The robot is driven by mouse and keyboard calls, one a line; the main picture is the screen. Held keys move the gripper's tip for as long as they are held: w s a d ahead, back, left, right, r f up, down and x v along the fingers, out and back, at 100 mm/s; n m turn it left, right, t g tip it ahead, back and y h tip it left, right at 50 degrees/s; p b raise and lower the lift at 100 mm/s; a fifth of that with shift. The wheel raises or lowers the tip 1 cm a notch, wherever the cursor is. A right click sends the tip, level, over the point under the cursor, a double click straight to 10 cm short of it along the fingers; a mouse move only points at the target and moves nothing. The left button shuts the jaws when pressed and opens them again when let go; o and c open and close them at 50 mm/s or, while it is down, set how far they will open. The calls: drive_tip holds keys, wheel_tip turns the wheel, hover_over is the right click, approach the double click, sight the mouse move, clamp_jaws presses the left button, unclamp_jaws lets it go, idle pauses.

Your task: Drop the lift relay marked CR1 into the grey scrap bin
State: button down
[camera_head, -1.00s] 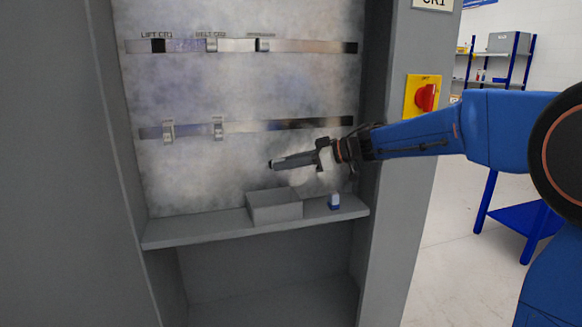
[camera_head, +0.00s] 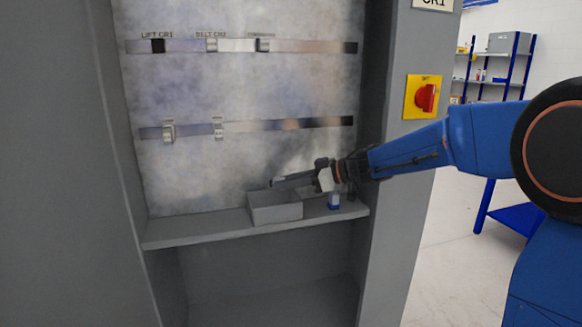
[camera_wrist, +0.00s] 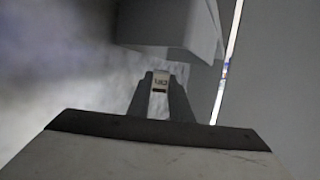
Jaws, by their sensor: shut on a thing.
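My gripper (camera_head: 274,182) is over the grey scrap bin (camera_head: 274,215), with its tip near the bin's back rim in the head view. In the wrist view the gripper (camera_wrist: 160,90) is shut on a small light-coloured relay (camera_wrist: 160,80). The relay has a dark mark, too small to read for certain. The spot labelled LIFT CR1 on the upper rail shows a bare black socket (camera_head: 158,46). In the wrist view the grey bin (camera_wrist: 165,25) appears beyond the fingertips. In the head view the held relay cannot be made out.
The bin stands on a narrow grey shelf (camera_head: 180,234). A small blue-and-white item (camera_head: 334,202) stands to its right, close under my wrist. Other relays (camera_head: 212,45) stay on the rails. A red switch (camera_head: 426,97) is on the cabinet's right side.

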drive_tip(key=c, duration=1.5)
unclamp_jaws()
drive_tip(key=v, duration=1.7)
drive_tip(key=shift+d, duration=0.2)
